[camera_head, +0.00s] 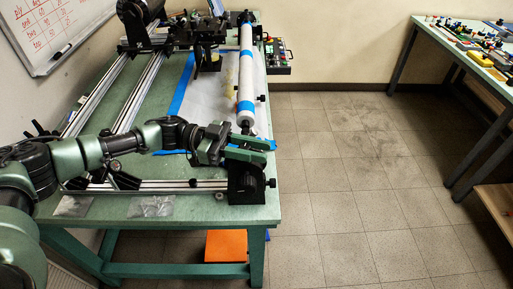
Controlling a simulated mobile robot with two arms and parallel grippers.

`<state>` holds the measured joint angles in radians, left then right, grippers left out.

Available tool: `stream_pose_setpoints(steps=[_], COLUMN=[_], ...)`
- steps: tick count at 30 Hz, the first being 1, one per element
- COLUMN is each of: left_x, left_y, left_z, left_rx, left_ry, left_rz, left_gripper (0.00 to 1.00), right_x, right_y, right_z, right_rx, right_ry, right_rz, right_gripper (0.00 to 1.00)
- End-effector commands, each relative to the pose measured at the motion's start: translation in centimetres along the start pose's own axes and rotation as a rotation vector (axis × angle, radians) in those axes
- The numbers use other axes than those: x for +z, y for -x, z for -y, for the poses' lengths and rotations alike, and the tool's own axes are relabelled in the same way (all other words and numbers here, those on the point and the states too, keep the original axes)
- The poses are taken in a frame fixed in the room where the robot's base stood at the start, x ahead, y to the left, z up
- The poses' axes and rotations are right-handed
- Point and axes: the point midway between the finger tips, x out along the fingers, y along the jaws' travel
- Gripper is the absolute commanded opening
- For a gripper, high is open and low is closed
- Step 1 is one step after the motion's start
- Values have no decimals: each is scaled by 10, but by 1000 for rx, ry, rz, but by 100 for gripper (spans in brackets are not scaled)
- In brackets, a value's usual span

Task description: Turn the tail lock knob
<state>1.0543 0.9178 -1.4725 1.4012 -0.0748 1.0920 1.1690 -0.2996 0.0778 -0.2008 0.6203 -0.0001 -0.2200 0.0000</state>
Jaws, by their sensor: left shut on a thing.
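My left gripper (260,151) reaches in from the left over the near end of the bench. Its green fingers are shut at the top of the black tailstock (246,189). The fingers hide what lies between them, which appears to be the tail lock knob on top of the tailstock. A small black side knob (271,183) sticks out to the tailstock's right. A white mandrel (246,75) with blue bands runs from the tailstock area toward the far end. My right gripper is not in view.
A control box (278,57) sits at the far right edge. Another table (481,67) with tools stands at right. The tiled floor between is clear.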

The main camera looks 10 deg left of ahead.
Motion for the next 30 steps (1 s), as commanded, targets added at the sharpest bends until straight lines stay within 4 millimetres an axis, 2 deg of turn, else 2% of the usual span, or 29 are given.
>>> stream_pose_setpoints(steps=[1, 15, 21, 30], left_x=[3, 2, 0, -3], left_y=[-1, 1, 2, 4], left_z=[2, -11, -14, -16], left_rx=[44, 441, 545, 614], left_ry=[-6, -7, -7, -6], left_rz=[-4, -8, -8, -9], left_gripper=[0, 0, 0, 0], right_x=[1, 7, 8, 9], right_y=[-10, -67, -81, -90], right_z=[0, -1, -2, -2], right_rx=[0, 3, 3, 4], right_ry=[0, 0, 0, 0], right_rz=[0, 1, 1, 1], right_gripper=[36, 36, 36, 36])
